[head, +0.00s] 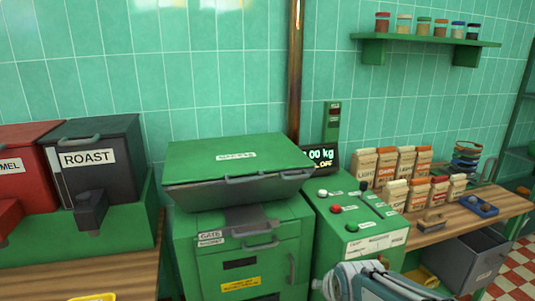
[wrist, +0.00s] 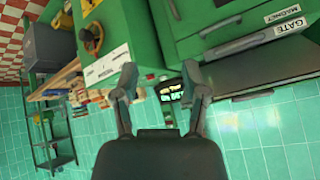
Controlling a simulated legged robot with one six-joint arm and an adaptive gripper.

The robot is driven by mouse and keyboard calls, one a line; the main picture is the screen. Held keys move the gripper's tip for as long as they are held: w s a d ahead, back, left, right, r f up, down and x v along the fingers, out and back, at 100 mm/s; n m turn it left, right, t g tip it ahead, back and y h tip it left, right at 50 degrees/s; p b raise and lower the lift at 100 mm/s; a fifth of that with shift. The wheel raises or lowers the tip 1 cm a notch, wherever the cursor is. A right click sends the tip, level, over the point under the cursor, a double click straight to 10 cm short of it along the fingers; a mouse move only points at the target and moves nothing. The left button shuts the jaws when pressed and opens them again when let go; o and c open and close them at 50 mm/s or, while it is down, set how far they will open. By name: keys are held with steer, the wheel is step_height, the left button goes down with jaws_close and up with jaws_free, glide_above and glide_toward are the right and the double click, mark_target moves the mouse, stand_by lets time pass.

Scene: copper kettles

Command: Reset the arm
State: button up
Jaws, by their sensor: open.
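My gripper (wrist: 160,75) shows in the wrist view with its two dark fingers spread apart. Nothing is between the fingers; the green machine and its panel lie beyond them. The wrist picture is turned over, with the floor at upper left and the tiled wall below. In the head view only a pale grey-blue part of my arm shows at the bottom edge, in front of the green control box (head: 340,222). The fingers cannot be made out there.
A green machine (head: 190,250) with a hinged lid stands in the middle. A black ROAST bin (head: 120,140) and a red bin (head: 28,150) are at left. Paper bags (head: 365,165) stand on a wooden bench (head: 510,203) at right, with a grey bin (head: 480,270) below. A jar shelf (head: 400,40) hangs above.

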steer(key=s+d+r+n+g, duration=0.1)
steer(key=s+r, duration=0.1)
steer(key=s, duration=0.6)
steer(key=s+d+r+n+g, duration=0.1)
steer(key=s+r+n, duration=0.1)
steer(key=s, duration=0.7)
steer(key=shift+d+r+h, duration=0.3)
steer(key=shift+d+r, duration=0.05)
steer(key=shift+r, duration=0.25)
